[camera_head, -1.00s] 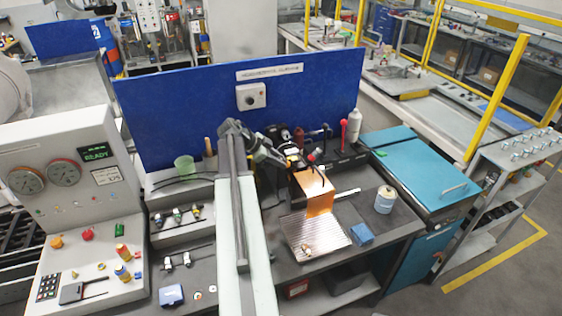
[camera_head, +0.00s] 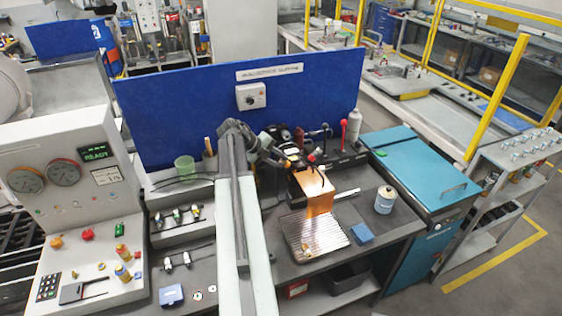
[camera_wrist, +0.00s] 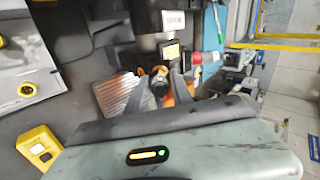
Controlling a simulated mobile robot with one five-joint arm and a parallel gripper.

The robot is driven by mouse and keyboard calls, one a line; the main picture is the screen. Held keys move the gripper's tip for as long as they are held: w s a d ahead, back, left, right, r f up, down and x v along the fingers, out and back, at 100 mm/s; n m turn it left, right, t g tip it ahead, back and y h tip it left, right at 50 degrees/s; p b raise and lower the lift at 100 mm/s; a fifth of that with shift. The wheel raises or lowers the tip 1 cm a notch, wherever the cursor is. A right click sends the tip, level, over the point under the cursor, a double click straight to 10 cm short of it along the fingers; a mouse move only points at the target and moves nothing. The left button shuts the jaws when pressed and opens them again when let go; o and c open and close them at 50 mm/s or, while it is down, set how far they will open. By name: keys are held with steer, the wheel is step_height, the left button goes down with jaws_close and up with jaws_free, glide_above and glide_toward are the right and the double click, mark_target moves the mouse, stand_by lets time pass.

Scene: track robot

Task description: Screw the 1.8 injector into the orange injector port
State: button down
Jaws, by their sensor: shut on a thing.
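My gripper (camera_wrist: 161,84) is shut on a small dark and brass-coloured part, which I take to be the 1.8 injector (camera_wrist: 159,73); no marking on it is legible. In the head view my gripper (camera_head: 298,161) is over the back of the work area, at the top of an orange-lit block (camera_head: 318,192). An orange piece (camera_wrist: 184,91) shows close beside the gripper in the wrist view. I cannot tell whether it is the orange port, or whether the injector touches it. The fingers and arm hide the contact.
Racks with several injectors (camera_head: 178,213) stand left of my arm. The blue panel (camera_head: 200,110) rises behind.

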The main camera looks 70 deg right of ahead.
steer(key=shift+m, duration=0.6)
steer(key=c, duration=1.1)
jaws_free()
steer(key=shift+c, duration=0.9)
steer(key=shift+r, duration=0.1)
steer(key=n, duration=0.4)
steer(key=shift+n, duration=0.4)
steer(key=n, duration=0.7)
steer(key=shift+n, duration=0.3)
